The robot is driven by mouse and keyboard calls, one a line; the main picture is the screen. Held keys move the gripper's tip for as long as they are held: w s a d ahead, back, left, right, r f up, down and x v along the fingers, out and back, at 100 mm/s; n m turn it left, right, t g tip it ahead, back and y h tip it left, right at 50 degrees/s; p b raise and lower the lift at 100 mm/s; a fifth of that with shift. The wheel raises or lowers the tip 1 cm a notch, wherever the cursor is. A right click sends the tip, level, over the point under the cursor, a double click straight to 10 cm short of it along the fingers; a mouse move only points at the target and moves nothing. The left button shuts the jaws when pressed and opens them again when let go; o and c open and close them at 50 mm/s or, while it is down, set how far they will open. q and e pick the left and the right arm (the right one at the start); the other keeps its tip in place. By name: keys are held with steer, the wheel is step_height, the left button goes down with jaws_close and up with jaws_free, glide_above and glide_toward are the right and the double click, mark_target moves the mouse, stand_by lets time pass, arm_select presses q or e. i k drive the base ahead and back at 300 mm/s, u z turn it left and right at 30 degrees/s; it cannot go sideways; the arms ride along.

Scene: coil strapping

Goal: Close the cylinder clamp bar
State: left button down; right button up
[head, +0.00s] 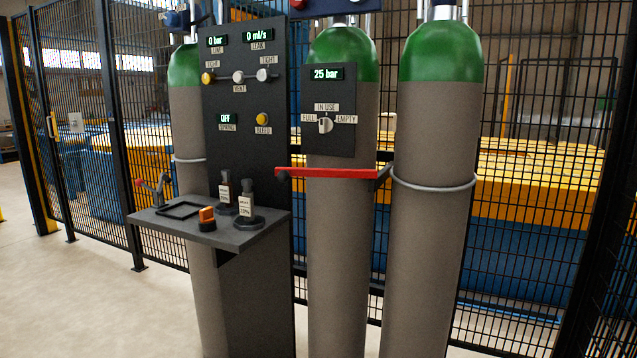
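A red clamp bar (328,173) runs level across the front of the middle cylinder (338,240), which is grey with a green top. The bar's right end meets a dark bracket (378,178) between the middle and right cylinders. Its left end is near the edge of the dark panel, with a small dark piece under it. I cannot tell whether either end is latched or whether the bar touches the cylinder. Neither of my grippers is in view.
The right cylinder (428,260) has a grey ring around it. A dark panel (245,105) with knobs and displays stands left of the middle cylinder. A shelf (235,236) juts forward, holding two small bottles and an orange-topped item (207,219). Mesh fencing stands behind.

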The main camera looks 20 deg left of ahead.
mark_target(284, 174)
steer(key=z, duration=0.35)
steer(key=i, duration=0.95)
steer(key=u, duration=0.1)
